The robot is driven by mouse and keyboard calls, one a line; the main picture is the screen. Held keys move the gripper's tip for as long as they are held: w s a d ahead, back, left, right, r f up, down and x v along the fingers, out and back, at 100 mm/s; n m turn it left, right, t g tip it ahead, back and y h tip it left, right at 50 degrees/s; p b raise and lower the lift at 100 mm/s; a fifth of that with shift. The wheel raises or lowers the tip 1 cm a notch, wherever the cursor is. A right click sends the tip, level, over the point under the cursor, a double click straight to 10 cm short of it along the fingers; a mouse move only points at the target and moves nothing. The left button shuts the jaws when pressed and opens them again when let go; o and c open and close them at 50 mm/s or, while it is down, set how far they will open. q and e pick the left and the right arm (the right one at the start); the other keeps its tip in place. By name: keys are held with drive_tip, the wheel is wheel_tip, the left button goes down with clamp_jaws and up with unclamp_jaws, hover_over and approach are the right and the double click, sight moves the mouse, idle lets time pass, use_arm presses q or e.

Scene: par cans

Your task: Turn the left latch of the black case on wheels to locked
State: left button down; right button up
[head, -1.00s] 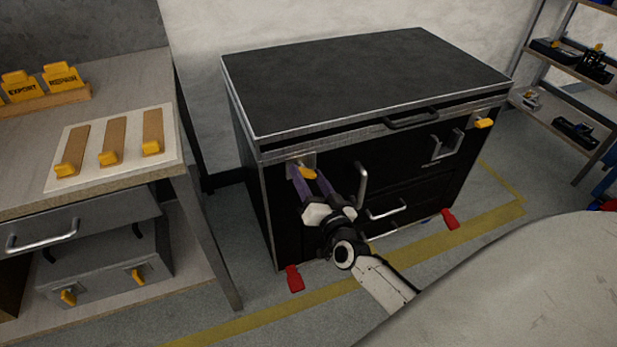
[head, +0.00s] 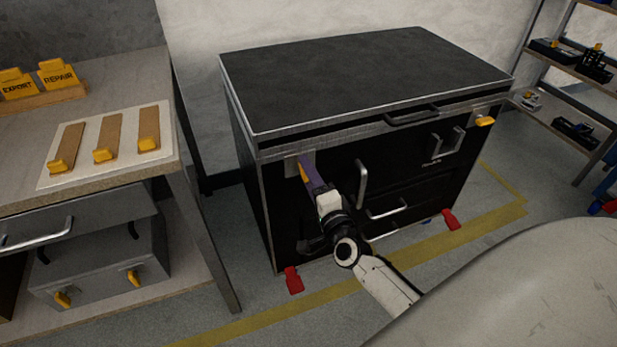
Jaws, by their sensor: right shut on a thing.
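The black case on wheels (head: 345,80) stands in the middle of the head view with its lid down. Its left latch (head: 303,172) is a yellow tab on a grey plate near the upper left of the case front. My right gripper (head: 308,175) is at this latch, its purple fingers shut on the tab and turned edge-on. The fingers hide part of the tab, which looks steeply angled. The right latch (head: 485,121) is a yellow tab near the upper right corner, lying roughly sideways. My left gripper is out of view.
A workbench (head: 105,85) with several yellow sliders and labelled blocks is at the left, with a grey case (head: 105,268) on its lower shelf. Red wheel pedals (head: 293,280) stick out at the case's foot. Shelving (head: 570,75) stands at the right.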

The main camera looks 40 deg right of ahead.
drive_tip(key=shift+f+m, duration=0.1)
drive_tip(key=shift+m, duration=0.8)
drive_tip(key=o, duration=1)
drive_tip(key=shift+o, duration=0.2)
drive_tip(key=v, duration=1)
drive_tip(key=shift+s, duration=0.2)
